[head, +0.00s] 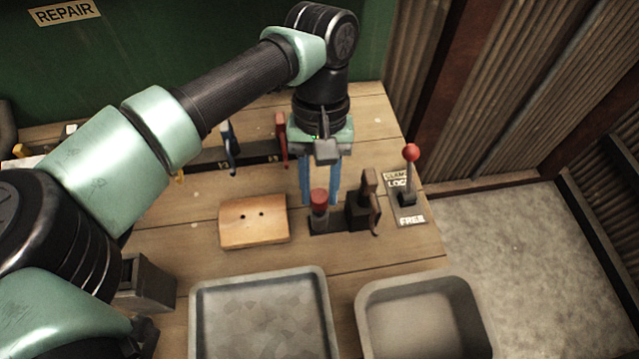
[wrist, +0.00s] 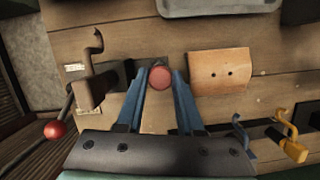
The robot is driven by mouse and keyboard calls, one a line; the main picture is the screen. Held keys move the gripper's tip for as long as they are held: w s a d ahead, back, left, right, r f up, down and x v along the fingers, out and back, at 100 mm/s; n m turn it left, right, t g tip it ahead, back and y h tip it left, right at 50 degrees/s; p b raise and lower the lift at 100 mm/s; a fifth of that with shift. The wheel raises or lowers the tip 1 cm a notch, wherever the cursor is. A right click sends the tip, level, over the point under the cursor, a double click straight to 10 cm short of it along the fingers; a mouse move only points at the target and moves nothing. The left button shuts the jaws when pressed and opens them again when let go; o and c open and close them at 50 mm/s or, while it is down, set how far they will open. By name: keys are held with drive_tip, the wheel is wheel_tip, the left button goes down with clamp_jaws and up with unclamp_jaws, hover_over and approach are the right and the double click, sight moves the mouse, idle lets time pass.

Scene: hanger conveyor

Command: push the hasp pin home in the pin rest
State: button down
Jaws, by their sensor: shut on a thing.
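A red-capped upright piece (head: 319,197), which I take for the hasp pin, stands over a dark base plate (head: 325,224). Its red round top (wrist: 159,77) shows between my fingertips in the wrist view. My gripper (head: 320,203) points down, its blue fingers shut on this piece from both sides. A tan wooden block with two small dark holes (head: 253,222) lies left of it in the head view; I cannot tell if this is the pin rest. The block also shows in the wrist view (wrist: 219,84). The red piece's lower end and its seating are not clear.
A dark clamp with a brown handle (head: 362,212) stands close right of my gripper. Beyond it is a red-knobbed lever (head: 409,175) on a lock/free label. Two grey trays (head: 262,276) (head: 420,285) sit in front. A hook rail (head: 255,155) lies behind.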

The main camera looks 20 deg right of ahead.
drive_tip(key=shift+f+b, duration=1)
drive_tip(key=shift+f, duration=0.15)
idle(0.4)
drive_tip(key=c, duration=0.8)
unclamp_jaws()
drive_tip(key=o, duration=0.6)
drive_tip(key=b+v, duration=0.1)
drive_tip(key=v, duration=1.2)
drive_tip(key=shift+w, duration=0.1)
drive_tip(key=shift+f, duration=0.1)
